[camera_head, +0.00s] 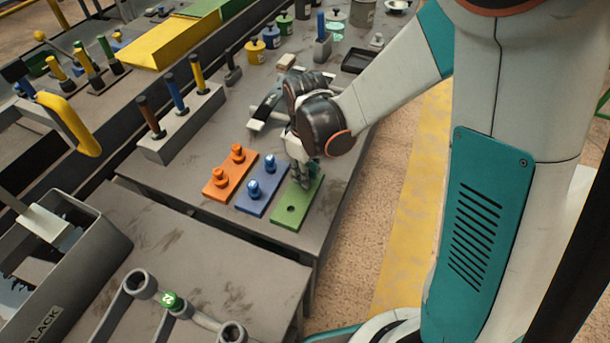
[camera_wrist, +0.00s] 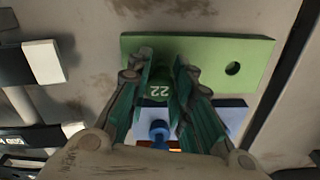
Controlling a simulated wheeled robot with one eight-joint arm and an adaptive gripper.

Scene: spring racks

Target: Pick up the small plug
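A small green plug (camera_wrist: 160,91) marked 22 shows between the fingers of my gripper (camera_wrist: 163,62) in the wrist view. The fingers are drawn in close on both sides of it, and it fills the gap. The plug stands over the far end of a green plate (camera_wrist: 200,50). Whether it still sits in the plate is hidden. In the head view my gripper (camera_head: 303,178) is low over the upper end of the green plate (camera_head: 279,221) and hides the plug. The plate's other hole (camera_wrist: 232,68) is empty.
A blue plate (camera_head: 252,206) and an orange plate (camera_head: 215,192) with knobbed plugs lie beside the green plate. A grey block with upright tools (camera_head: 182,127) stands behind. Another green plug (camera_head: 171,300) sits on a grey fixture in the foreground.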

